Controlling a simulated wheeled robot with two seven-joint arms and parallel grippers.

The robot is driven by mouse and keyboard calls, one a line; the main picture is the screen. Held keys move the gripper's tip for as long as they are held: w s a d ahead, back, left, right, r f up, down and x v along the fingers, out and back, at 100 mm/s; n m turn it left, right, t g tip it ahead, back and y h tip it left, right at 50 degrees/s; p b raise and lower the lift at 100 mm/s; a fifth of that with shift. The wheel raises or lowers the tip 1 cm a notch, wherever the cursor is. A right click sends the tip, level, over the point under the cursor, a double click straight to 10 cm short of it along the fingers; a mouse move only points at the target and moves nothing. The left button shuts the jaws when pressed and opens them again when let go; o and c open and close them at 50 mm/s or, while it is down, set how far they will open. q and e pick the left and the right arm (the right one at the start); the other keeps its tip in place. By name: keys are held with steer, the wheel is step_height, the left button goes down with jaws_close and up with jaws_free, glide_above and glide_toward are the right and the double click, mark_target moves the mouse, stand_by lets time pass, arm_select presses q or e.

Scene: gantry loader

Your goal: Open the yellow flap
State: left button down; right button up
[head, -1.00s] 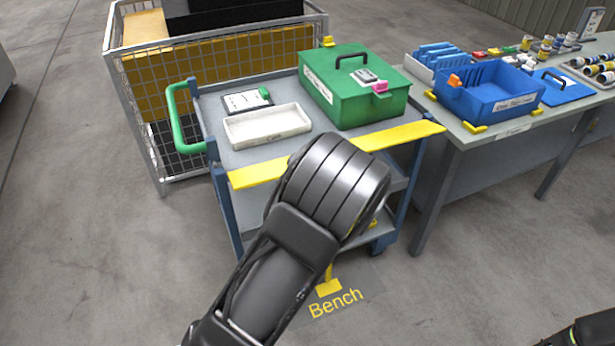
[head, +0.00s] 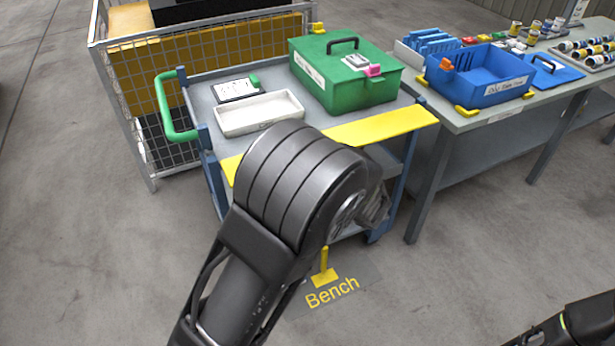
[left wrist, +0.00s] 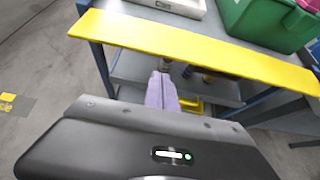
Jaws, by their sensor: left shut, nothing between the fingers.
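The yellow flap (head: 385,125) is a long flat strip along the near edge of the cart's top. My left arm hides its middle in the head view. It also shows almost whole in the left wrist view (left wrist: 200,48), running across the picture and looking flat. My left gripper (left wrist: 162,82) is shut and empty. Its fingers show just below the flap's near edge in the left wrist view; I cannot tell whether they touch it. In the head view the fingers are mostly hidden behind my arm. Only part of my right arm shows, at the lower right.
The cart (head: 205,105) carries a green box (head: 345,85), a white tray (head: 260,113) and a clipboard (head: 235,88). A wire cage (head: 135,95) stands behind left. A bench (head: 470,122) with a blue bin (head: 485,85) stands to the right.

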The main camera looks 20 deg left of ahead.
arm_select(q)
steer(key=shift+v, duration=0.8)
steer(key=s+d+f+n+g+h, duration=0.2)
steer(key=s+f+n+g+h, duration=0.15)
steer(key=s+f, duration=0.6)
steer(key=s+d+f+n+g+h, duration=0.2)
steer(key=s+d+f+n+g, duration=0.15)
steer(key=s+f, duration=0.6)
steer(key=s+d+f+n+h, duration=0.8)
steer(key=d+n, duration=0.4)
steer(key=n, duration=0.8)
steer(key=shift+s+d+f+n, duration=0.3)
steer(key=shift+s+d+f, duration=0.05)
steer(key=shift+s+f, duration=0.5)
steer(key=c, duration=2.1)
jaws_free()
